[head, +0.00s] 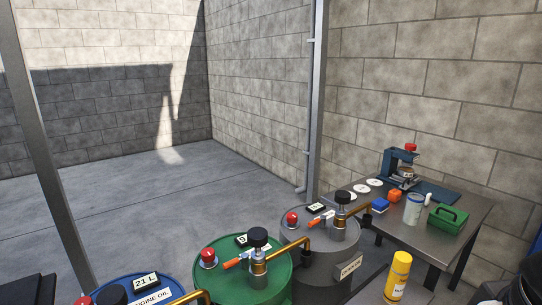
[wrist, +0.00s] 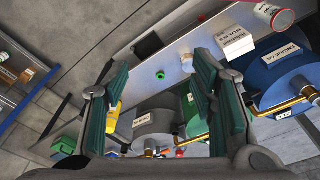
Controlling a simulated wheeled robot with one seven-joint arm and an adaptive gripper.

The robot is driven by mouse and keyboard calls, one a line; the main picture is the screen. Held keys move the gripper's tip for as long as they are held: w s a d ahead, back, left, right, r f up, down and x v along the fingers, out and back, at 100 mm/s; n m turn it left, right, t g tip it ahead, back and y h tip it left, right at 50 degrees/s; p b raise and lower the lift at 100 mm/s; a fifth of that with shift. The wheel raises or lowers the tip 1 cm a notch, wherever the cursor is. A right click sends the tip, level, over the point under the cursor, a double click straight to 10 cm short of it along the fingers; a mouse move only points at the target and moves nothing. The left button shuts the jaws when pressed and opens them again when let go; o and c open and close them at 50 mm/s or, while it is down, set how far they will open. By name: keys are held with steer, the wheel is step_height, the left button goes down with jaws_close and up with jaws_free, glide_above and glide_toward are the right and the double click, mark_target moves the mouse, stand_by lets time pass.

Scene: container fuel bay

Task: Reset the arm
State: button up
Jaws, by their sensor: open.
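My gripper (wrist: 160,68) shows in the wrist view, its two green-padded fingers spread wide apart. It is open with nothing held between the fingers. Past the fingers lie a pale surface with a small green round piece (wrist: 160,75) and a grey drum (wrist: 153,122). My gripper cannot be made out for sure in the head view.
In the head view a blue drum (head: 130,288), a green drum (head: 238,284) and a grey drum (head: 318,245) stand in front. A metal table (head: 455,240) with a blue press (head: 390,165) and green box (head: 447,219) stands right. A yellow canister (head: 398,275) is nearer. Floor (head: 150,200) behind is clear.

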step_height(320, 180, up, 20)
steer(key=s+t+p, duration=0.1)
steer(key=t+p, duration=0.1)
steer(key=p, duration=1.5)
steer(key=shift+d+f+t, duration=0.15)
steer(key=shift+f+t, duration=0.05)
steer(key=shift+t, duration=0.2)
steer(key=shift+s, duration=0.1)
